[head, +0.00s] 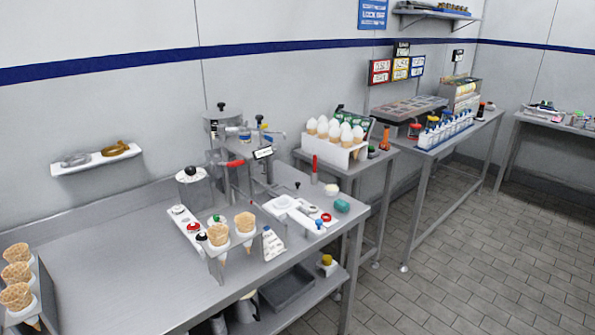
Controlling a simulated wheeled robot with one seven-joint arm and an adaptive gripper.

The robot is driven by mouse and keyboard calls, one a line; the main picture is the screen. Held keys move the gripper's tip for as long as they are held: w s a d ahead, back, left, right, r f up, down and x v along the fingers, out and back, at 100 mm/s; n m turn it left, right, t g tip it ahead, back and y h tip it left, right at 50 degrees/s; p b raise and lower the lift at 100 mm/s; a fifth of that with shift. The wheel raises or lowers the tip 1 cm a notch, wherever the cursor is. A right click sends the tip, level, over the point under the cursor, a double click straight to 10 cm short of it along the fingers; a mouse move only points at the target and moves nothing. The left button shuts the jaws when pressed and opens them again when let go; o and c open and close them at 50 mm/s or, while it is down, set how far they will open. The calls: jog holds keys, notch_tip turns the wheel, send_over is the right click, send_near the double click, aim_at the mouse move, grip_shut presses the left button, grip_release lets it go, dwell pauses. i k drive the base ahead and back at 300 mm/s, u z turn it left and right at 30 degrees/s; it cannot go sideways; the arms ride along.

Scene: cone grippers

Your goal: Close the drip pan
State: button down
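A grey metal machine (222,127) with a red-handled lever (234,163) stands at the back of the steel counter. I cannot clearly pick out its drip pan or tell how far open it is. A pale, shallow tray-like piece (284,203) lies on the counter to the right of the machine's front; I cannot tell if this is the pan. A dark grey open tray (287,291) sits on the shelf under the counter. My gripper is not in view.
More cones (17,273) stand at the left edge. A side table (372,168) bears a white rack (334,150). Tiled floor (465,255) is clear at right.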

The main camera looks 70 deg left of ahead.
aim_at(283, 190)
jog(key=u, duration=0.7)
jog(key=i, duration=0.9)
jog(key=u, duration=1.05)
